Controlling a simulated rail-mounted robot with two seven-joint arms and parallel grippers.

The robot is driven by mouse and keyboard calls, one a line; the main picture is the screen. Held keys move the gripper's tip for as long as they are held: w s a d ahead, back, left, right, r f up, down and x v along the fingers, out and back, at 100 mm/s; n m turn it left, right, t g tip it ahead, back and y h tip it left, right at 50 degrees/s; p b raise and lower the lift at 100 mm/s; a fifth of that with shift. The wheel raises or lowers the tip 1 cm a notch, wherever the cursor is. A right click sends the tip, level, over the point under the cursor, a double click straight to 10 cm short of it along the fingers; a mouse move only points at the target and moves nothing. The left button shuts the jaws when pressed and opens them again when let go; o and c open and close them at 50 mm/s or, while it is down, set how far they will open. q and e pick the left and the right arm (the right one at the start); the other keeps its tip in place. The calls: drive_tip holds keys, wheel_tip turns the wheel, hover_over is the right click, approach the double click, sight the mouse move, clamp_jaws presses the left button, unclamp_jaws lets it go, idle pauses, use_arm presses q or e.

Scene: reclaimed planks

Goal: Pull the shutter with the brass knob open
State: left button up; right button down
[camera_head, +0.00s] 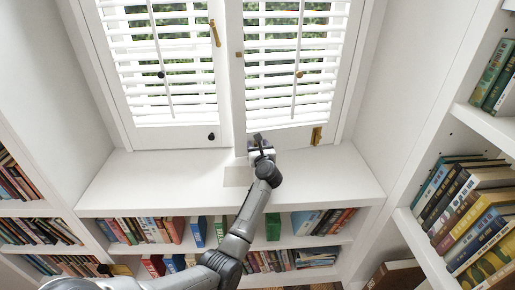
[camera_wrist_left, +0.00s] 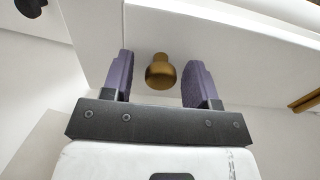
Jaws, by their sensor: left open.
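The right shutter (camera_head: 285,133), a white louvred panel, stands closed or nearly so beside the left shutter (camera_head: 165,138). In the left wrist view, a round brass knob (camera_wrist_left: 160,72) sticks out from the white bottom rail of a shutter (camera_wrist_left: 225,45). My left gripper (camera_head: 256,138) is at the lower inner corner of the right shutter and hides the knob in the head view. In the wrist view its purple-padded fingers (camera_wrist_left: 158,80) are open, one on each side of the knob, with gaps visible. The right gripper is out of view.
A black knob (camera_head: 211,137) is on the left shutter; a brass fitting (camera_head: 316,135) is at the right shutter's lower right. A bare white sill (camera_head: 140,180) lies below. Bookshelves with books (camera_head: 465,215) flank both sides, and more books stand under the sill.

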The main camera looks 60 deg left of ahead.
use_arm(q)
clamp_jaws()
idle(0.6)
